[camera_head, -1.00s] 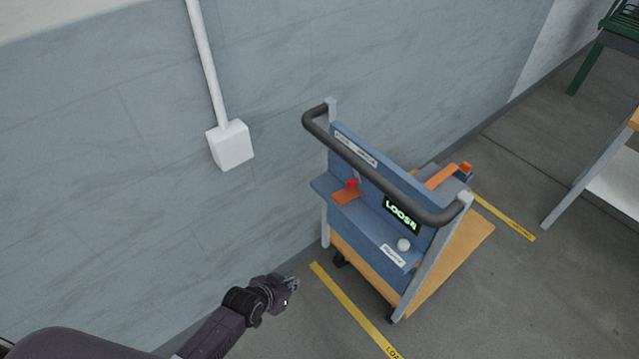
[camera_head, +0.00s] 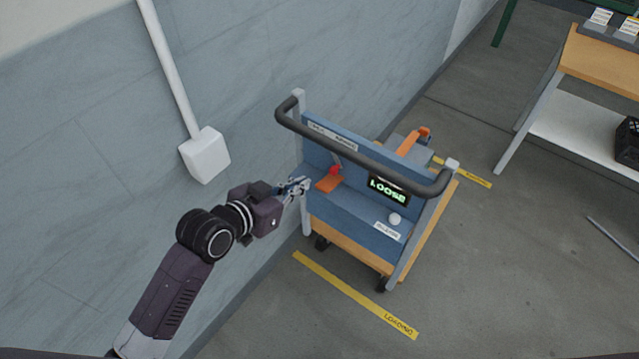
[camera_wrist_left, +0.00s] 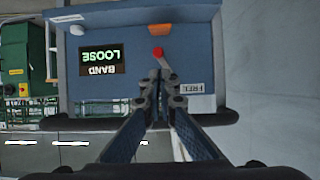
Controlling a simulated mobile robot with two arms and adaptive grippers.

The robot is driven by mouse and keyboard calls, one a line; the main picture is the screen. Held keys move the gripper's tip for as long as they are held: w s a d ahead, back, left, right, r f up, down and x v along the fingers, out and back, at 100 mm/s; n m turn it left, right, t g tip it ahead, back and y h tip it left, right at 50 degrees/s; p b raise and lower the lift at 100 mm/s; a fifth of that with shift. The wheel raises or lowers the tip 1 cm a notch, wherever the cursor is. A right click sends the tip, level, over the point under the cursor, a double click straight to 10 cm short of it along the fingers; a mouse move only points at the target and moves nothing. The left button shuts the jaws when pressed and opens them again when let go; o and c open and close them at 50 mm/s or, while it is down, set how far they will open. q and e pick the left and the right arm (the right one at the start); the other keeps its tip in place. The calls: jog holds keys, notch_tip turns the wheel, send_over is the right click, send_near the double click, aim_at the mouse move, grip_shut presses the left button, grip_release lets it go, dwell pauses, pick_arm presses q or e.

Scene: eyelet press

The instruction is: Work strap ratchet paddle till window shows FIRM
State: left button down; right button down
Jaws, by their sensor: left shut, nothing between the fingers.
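The blue panel (camera_head: 322,150) on a wheeled cart carries a display window (camera_head: 388,190) that reads LOOSE. In the left wrist view the window (camera_wrist_left: 102,60) appears upside down and reads BAND LOOSE. My left gripper (camera_head: 302,186) is shut and empty, just left of the orange piece. In the left wrist view its fingertips (camera_wrist_left: 158,84) are near the lever's red tip (camera_wrist_left: 157,52); contact cannot be told. My right gripper is out of view.
A dark handlebar (camera_head: 360,152) runs across the cart above the panel. A white knob (camera_head: 395,219) sits at the panel's lower right. The wall (camera_head: 120,110) is close on the left. A table (camera_head: 600,65) stands at the right, with clear floor between.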

pick_arm(q)
send_over(320, 185)
jog(key=s, duration=0.1)
jog(key=f, duration=0.4)
jog(key=shift+s+d+f, duration=0.15)
jog(key=shift+d, duration=0.15)
notch_tip(320, 185, down, 3)
jog(key=shift+s+a+r, duration=0.1)
jog(key=shift+s+r, duration=0.05)
jog(key=shift+r, duration=0.05)
jog(key=shift+s+a+f, duration=0.15)
jog(key=shift+f, duration=0.6)
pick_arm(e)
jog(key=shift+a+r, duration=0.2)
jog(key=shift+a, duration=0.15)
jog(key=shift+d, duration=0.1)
